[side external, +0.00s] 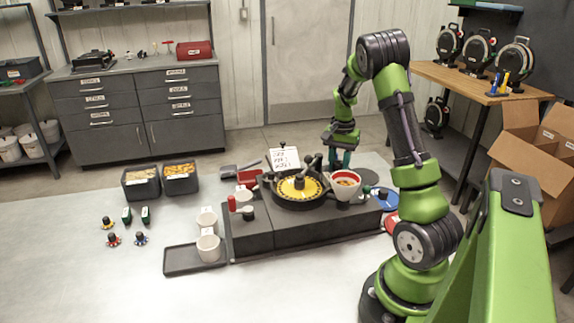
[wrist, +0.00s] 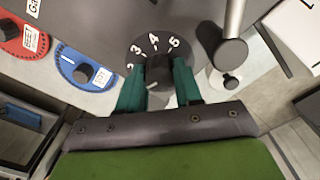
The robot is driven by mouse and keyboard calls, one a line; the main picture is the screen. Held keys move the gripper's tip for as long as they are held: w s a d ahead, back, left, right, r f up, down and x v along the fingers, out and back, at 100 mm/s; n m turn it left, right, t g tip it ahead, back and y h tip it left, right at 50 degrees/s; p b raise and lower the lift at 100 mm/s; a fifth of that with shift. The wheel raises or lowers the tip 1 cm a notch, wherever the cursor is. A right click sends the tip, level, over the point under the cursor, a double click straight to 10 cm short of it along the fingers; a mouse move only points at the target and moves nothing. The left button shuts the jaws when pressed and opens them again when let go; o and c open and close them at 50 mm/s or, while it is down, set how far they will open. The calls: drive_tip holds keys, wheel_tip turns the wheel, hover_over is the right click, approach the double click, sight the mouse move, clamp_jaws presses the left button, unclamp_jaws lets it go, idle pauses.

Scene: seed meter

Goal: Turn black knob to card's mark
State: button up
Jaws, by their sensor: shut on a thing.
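The black knob (wrist: 159,69) sits on a dark dial (wrist: 151,44) with white numbers, among them 3, 4 and 5, in the wrist view. My gripper (wrist: 159,76) has its teal fingers closed on the two sides of the knob. A small pale mark shows at the knob's near edge; I cannot tell which number it matches. In the side view my gripper (side external: 340,158) reaches down behind the seed meter (side external: 298,188), and the knob is hidden there. The white card (side external: 284,159) stands at the back of the meter; its writing is too small to read.
A blue dial (wrist: 83,70) and a red dial (wrist: 26,38) lie left of the knob in the wrist view. A metal post (wrist: 231,48) and a small black knob (wrist: 230,82) stand close on the right. White cups (side external: 208,246) stand at the meter's left end.

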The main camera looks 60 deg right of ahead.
sight(339, 162)
drive_tip(key=shift+n, duration=0.6)
drive_tip(key=o, duration=1)
drive_tip(key=shift+o, duration=0.2)
drive_tip(key=shift+r, duration=0.15)
wheel_tip(339, 162, up, 17)
drive_tip(key=shift+f, duration=0.2)
